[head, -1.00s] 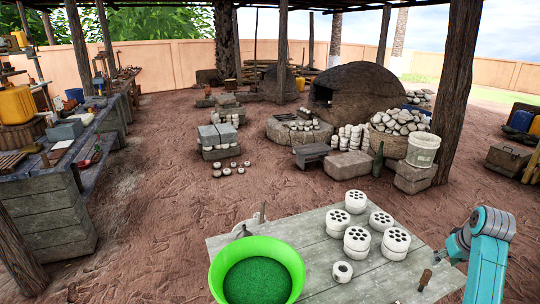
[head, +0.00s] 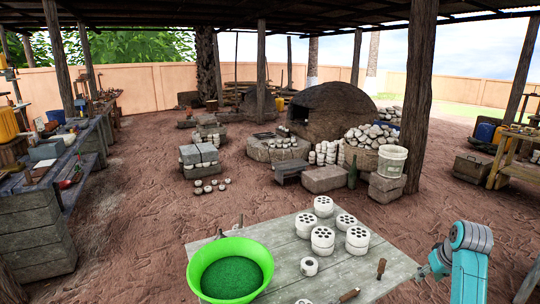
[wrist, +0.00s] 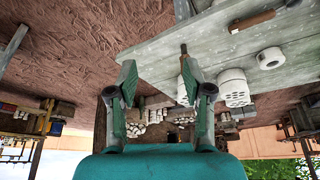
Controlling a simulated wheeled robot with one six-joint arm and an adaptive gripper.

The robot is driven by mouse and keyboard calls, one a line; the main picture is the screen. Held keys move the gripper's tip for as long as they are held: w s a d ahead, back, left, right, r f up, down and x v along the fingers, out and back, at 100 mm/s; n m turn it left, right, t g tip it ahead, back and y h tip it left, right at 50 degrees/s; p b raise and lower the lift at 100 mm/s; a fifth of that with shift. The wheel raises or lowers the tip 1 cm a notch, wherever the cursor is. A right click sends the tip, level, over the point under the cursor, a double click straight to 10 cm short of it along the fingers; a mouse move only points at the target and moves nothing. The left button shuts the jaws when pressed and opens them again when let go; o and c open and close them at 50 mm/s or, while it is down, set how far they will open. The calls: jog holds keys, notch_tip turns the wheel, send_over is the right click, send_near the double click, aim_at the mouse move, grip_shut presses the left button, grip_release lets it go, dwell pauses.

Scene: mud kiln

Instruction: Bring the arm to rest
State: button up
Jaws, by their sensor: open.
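My teal arm (head: 468,262) is folded at the lower right of the head view, beside the right end of the grey plank table (head: 290,245). In the wrist view, which is upside down, my gripper (wrist: 158,82) has its two fingers spread wide apart with nothing between them. The table (wrist: 205,55) shows beyond the fingers there. A tool with a dark tip and wooden handle (wrist: 252,21) lies on it.
On the table are a green bowl (head: 245,248) filled with green grains, several white perforated cylinders (head: 322,240), a small white ring (head: 309,266) and wooden-handled tools (head: 381,268). A wooden post (head: 418,95) stands behind. Bare earth lies right of the table.

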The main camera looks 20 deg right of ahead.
jog(key=s+a+f+n+t+h, duration=0.15)
jog(key=s+a+f, duration=0.25)
jog(key=a+f, duration=0.9)
jog(key=s+a+f+t+y, duration=0.1)
jog(key=s+a+f+t, duration=0.25)
jog(key=a+f, duration=0.95)
jog(key=s+a+r+n+t, duration=0.1)
jog(key=s+a+r, duration=0.3)
jog(key=s+a, duration=0.35)
jog(key=s+a+r+n+t, duration=0.1)
jog(key=s+a+r, duration=0.2)
jog(key=s+a, duration=0.5)
jog(key=s+a+r+n+t+y, duration=0.1)
jog(key=s+a+r, duration=0.2)
jog(key=s+r, duration=0.3)
jog(key=s+a+r+t+y, duration=0.1)
jog(key=s+a+r+t, duration=0.1)
jog(key=s+r, duration=0.5)
notch_tip(320, 180, up, 2)
jog(key=shift+a+n+t, duration=0.3)
jog(key=shift+a+n, duration=0.05)
jog(key=shift+a, duration=0.55)
jog(key=shift+y, duration=0.25)
